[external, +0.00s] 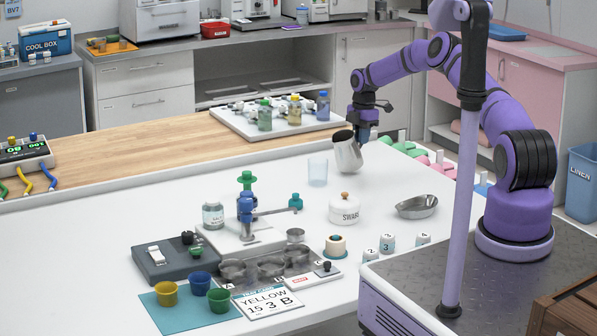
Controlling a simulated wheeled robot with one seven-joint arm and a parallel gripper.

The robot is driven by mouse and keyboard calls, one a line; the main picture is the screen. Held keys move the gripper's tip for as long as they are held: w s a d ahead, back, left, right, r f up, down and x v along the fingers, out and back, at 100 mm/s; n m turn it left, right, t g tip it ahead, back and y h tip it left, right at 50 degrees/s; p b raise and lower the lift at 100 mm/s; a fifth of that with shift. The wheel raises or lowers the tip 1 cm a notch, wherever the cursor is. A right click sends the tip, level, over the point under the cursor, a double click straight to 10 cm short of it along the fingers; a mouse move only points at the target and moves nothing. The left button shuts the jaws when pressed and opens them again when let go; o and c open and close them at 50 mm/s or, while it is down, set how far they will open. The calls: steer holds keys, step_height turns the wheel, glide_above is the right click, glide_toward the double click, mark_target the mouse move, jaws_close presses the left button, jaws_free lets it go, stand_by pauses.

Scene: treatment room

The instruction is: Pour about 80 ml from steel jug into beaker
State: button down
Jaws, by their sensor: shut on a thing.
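The steel jug (348,156) is held by my gripper (362,134) above the far part of the white table. It is tilted, with its dark open mouth (343,136) up and toward the left. My gripper is shut on it at its right side; the fingertips are partly hidden. The clear, bluish beaker (318,172) stands upright on the table, just left of the jug and lower. The jug and beaker look apart. No stream of liquid shows between them, and I cannot make out a level in the beaker.
A white SWABS jar (344,209) and a metal dish (416,207) stand nearer the front. A tray of bottles (265,131) lies behind. A blue-topped stand (246,213), metal bowls and coloured cups (200,284) fill the front left.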

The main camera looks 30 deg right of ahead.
mark_target(352, 132)
steer(key=shift+s+a+r+h, duration=0.2)
steer(key=shift+a+r+h, duration=0.5)
steer(key=shift+a+h, duration=0.3)
steer(key=shift+s+a+r+t+h, duration=0.2)
steer(key=shift+a+r+t+h, duration=0.2)
steer(key=shift+a+r+h, duration=0.7)
steer(key=shift+s+a+r+t+h, duration=0.1)
steer(key=shift+a+r+h, duration=0.15)
steer(key=shift+r+h, duration=0.2)
steer(key=shift+a+r+t+h, duration=0.1)
steer(key=shift+a+r+h, duration=0.15)
steer(key=shift+r+h, duration=0.2)
steer(key=shift+s+a+r+t+h, duration=0.1)
steer(key=shift+a+r+h, duration=0.15)
steer(key=shift+r+h, duration=0.2)
steer(key=shift+a+h+p, duration=0.25)
steer(key=shift+h+p, duration=0.1)
steer(key=shift+h, duration=0.1)
steer(key=shift+s+a+h, duration=0.1)
steer(key=shift+a+h, duration=0.15)
steer(key=shift+h, duration=0.15)
steer(key=shift+s+a+r+t+h+p, duration=0.1)
steer(key=shift+a+r+t+h+p, duration=0.3)
steer(key=shift+a+r+h+p, duration=0.45)
steer(key=shift+s+a+r+h+p, duration=0.1)
steer(key=shift+s+a+h+p, duration=0.05)
steer(key=shift+a+h+p, duration=0.35)
steer(key=shift+s+a+r+h+p, duration=0.1)
steer(key=shift+a+h+p, duration=0.25)
steer(key=shift+a+p, duration=0.15)
